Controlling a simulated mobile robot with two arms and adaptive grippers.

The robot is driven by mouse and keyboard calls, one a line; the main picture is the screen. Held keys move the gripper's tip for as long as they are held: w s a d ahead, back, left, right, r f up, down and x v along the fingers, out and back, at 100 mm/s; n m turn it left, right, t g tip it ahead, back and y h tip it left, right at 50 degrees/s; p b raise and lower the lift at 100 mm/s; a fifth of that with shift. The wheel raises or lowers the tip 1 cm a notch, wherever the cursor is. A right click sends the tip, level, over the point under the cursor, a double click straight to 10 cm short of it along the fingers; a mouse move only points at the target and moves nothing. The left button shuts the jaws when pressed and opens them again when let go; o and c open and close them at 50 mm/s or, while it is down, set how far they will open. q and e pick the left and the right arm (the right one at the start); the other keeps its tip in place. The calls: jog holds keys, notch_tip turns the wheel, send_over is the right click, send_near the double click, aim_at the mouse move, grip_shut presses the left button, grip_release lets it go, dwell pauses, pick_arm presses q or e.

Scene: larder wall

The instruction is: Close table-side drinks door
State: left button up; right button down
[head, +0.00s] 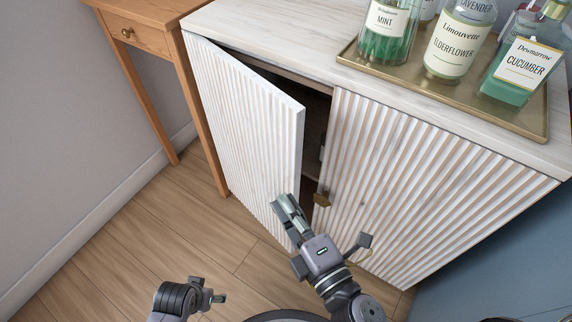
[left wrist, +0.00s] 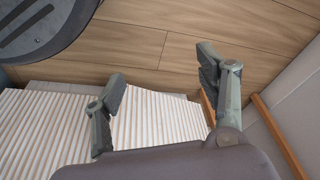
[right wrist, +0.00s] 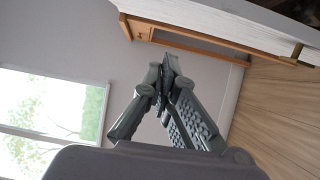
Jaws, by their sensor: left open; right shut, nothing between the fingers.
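The table-side drinks door (head: 240,130) is the left, white fluted door of the cabinet. It stands ajar, its free edge swung out from the front, with a dark gap behind it. My right gripper (head: 285,205) is shut and empty. It overlaps the low part of the door's free edge in the head view; whether it touches cannot be told. Its closed fingers also show in the right wrist view (right wrist: 165,75). My left gripper (head: 215,297) is low in front of the cabinet, apart from the door. Its fingers are spread and empty in the left wrist view (left wrist: 160,78).
A brass tray (head: 400,80) of labelled bottles stands on the cabinet top. A wooden table (head: 155,35) stands close on the left. The floor (head: 130,235) before the door is clear.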

aim_at(286, 166)
pick_arm(q)
notch_tip(286, 166, down, 7)
jog(key=s+p, duration=0.1)
jog(key=s, duration=0.1)
jog(key=shift+s+a+p, duration=0.15)
jog(key=shift+s+p, duration=0.2)
jog(key=shift+s, duration=0.05)
pick_arm(e)
jog(key=w, duration=0.9)
jog(key=shift+w, duration=0.1)
pick_arm(q)
jog(key=s+f, duration=0.1)
jog(key=s+f+p, duration=0.1)
jog(key=f, duration=0.1)
jog(key=shift+a+g, duration=0.15)
jog(key=shift+g, duration=0.25)
pick_arm(e)
jog(key=w+d, duration=0.4)
jog(key=d, duration=0.2)
jog(key=shift+w, duration=0.4)
pick_arm(q)
jog(key=shift+s+r, duration=0.1)
jog(key=shift+s, duration=0.05)
pick_arm(e)
jog(key=shift+f, duration=0.1)
